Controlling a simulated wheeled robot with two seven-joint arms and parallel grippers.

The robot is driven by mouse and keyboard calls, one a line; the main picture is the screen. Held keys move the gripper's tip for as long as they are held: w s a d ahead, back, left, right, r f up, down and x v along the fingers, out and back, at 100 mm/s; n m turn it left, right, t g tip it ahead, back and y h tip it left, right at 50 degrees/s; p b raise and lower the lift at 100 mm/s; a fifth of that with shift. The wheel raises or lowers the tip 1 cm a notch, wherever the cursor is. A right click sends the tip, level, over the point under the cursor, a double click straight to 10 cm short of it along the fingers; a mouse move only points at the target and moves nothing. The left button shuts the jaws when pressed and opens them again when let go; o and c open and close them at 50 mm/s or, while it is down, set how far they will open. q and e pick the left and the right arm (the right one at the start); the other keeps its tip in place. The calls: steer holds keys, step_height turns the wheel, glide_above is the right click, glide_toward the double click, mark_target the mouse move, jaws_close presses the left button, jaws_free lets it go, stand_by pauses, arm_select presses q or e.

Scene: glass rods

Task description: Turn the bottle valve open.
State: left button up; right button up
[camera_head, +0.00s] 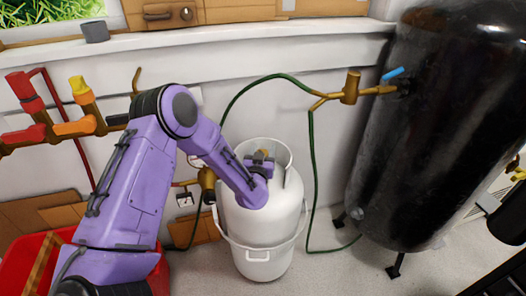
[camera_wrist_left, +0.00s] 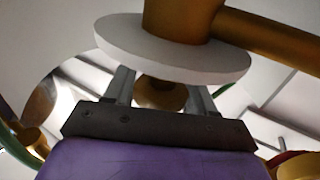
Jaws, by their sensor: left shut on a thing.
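The white gas bottle (camera_head: 262,232) stands upright on the floor in the middle of the head view, with an open collar around its top. Its brass valve (camera_head: 263,153) shows only in part behind my gripper. My left gripper (camera_head: 260,163) reaches down inside the collar and is shut on the valve. In the left wrist view, the two fingers (camera_wrist_left: 162,90) stand either side of a brass part of the valve (camera_wrist_left: 160,94), under a pale round disc (camera_wrist_left: 175,50). The exact contact is partly hidden by the disc. My right gripper does not show.
A large black tank (camera_head: 425,140) stands to the right, with a brass fitting (camera_head: 350,88) and blue lever. Green hoses (camera_head: 311,170) hang beside the bottle. Red and yellow valves on pipes (camera_head: 75,128) and a red crate (camera_head: 22,262) are at left.

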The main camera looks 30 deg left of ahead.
arm_select(q)
steer(key=o, duration=1)
steer(key=shift+c, duration=0.2)
steer(key=v, duration=1)
steer(key=shift+s, duration=0.25)
steer(key=shift+d, duration=0.1)
